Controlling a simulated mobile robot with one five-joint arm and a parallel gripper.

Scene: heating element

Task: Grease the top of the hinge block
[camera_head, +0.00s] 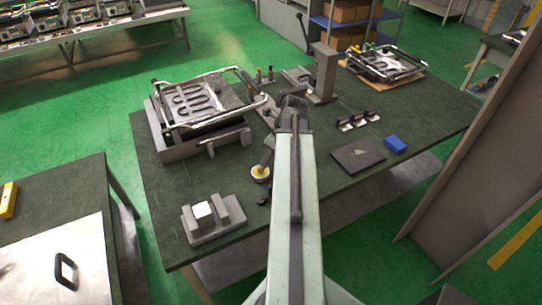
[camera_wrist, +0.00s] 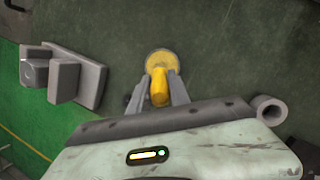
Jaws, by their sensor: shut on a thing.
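My gripper (camera_head: 267,158) points down over the table near its front edge. In the wrist view my gripper (camera_wrist: 164,84) is shut on a yellow-handled tool (camera_wrist: 159,91), probably the grease brush. A round shallow tin with a yellowish face (camera_head: 260,174) is right below the fingers; it also shows in the wrist view (camera_wrist: 161,58). The tool's lower end is hidden, so I cannot tell whether it touches the tin.
A heating-element unit with a chrome frame (camera_head: 200,100) stands behind the hinge block. A grey post (camera_head: 325,75) rises at the back. Bare tabletop separates the tin and fixture.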

